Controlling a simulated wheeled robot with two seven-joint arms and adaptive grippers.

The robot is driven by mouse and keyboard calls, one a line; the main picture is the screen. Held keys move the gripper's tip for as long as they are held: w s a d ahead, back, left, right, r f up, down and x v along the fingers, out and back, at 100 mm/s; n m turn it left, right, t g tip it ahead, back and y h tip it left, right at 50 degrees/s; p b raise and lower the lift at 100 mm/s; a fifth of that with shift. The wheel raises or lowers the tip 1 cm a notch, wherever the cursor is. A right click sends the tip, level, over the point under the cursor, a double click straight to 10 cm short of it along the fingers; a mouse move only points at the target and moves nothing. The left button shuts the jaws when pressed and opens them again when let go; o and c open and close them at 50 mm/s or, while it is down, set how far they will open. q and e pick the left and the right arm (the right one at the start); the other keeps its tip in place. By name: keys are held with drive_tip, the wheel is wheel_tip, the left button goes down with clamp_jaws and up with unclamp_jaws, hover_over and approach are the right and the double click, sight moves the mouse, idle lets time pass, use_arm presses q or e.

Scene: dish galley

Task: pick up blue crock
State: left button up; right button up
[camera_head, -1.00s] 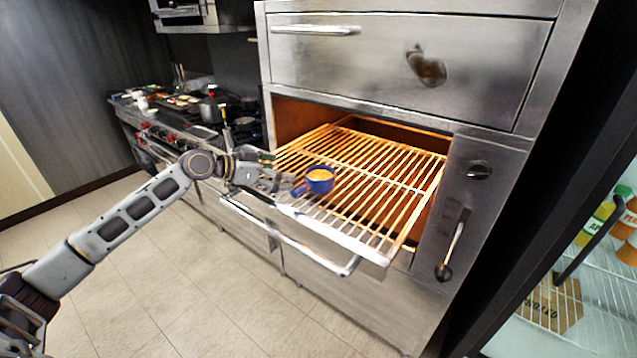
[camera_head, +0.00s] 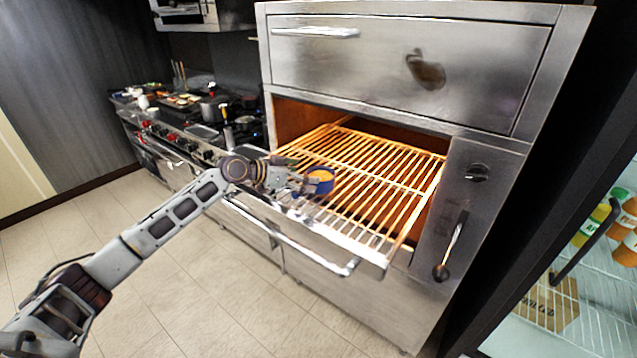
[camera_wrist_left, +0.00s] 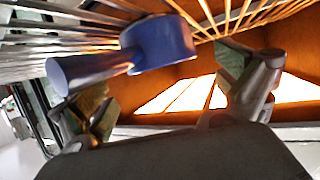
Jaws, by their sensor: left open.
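The blue crock (camera_head: 321,184) is a small round pot with orange contents and a side handle. It sits on the pulled-out wire rack (camera_head: 385,215) of the oven, near the rack's left side. My left gripper (camera_head: 303,185) is at the crock's left side in the head view. In the left wrist view the crock (camera_wrist_left: 160,42) shows ahead of the two spread fingers, its blue handle (camera_wrist_left: 85,72) pointing left toward one finger. The left gripper (camera_wrist_left: 165,95) is open and holds nothing. Whether a finger touches the handle I cannot tell. My right gripper is out of view.
The steel oven (camera_head: 400,70) stands around the rack, with a bar handle (camera_head: 290,240) below its front. A stove (camera_head: 190,130) with pots is at the left. A glass-doored cooler (camera_head: 590,270) with bottles is at the right. The tiled floor in front is clear.

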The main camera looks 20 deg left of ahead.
sight(326, 176)
use_arm(q)
drive_tip(key=shift+w+d, duration=0.1)
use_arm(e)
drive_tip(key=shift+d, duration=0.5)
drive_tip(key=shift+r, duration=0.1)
use_arm(q)
drive_tip(key=shift+w+d+f, duration=0.1)
drive_tip(key=shift+w+d, duration=0.1)
drive_tip(key=shift+d, duration=0.05)
drive_tip(key=shift+p+x, duration=0.85)
drive_tip(key=shift+x, duration=1.05)
drive_tip(key=shift+w+d+f, duration=0.1)
drive_tip(key=shift+w+d, duration=0.1)
drive_tip(key=shift+d, duration=0.05)
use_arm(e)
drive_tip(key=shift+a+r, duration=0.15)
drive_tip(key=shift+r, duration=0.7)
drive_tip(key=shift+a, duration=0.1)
use_arm(q)
drive_tip(key=shift+c, duration=0.3)
